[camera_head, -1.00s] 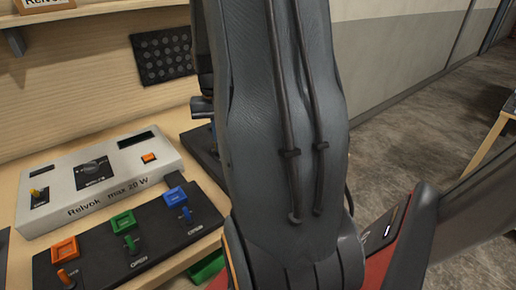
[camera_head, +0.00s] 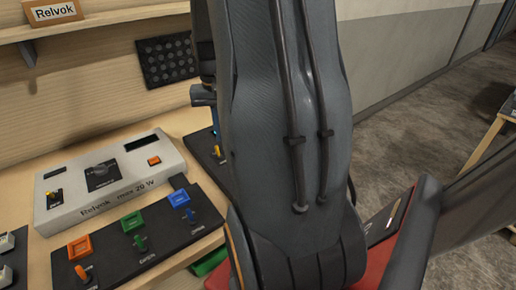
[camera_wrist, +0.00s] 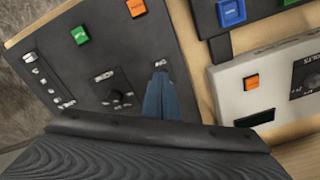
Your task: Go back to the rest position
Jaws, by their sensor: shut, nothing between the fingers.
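My gripper (camera_wrist: 160,97) shows in the wrist view as two blue fingers, closed together and empty. They are over a black panel (camera_wrist: 150,40) with a green button (camera_wrist: 80,35), an orange button (camera_wrist: 136,8), a dark knob (camera_wrist: 118,98) and several small switches. I cannot tell whether the fingertips touch the panel. In the head view my arm fills the middle and hides most of this panel and the gripper.
A white Relvok console (camera_head: 115,195) stands on the wooden bench, left of my arm. In front lies a black panel (camera_head: 165,240) with orange, green and blue squares and levers. A shelf (camera_head: 110,22) is above. Open floor (camera_head: 410,130) lies right.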

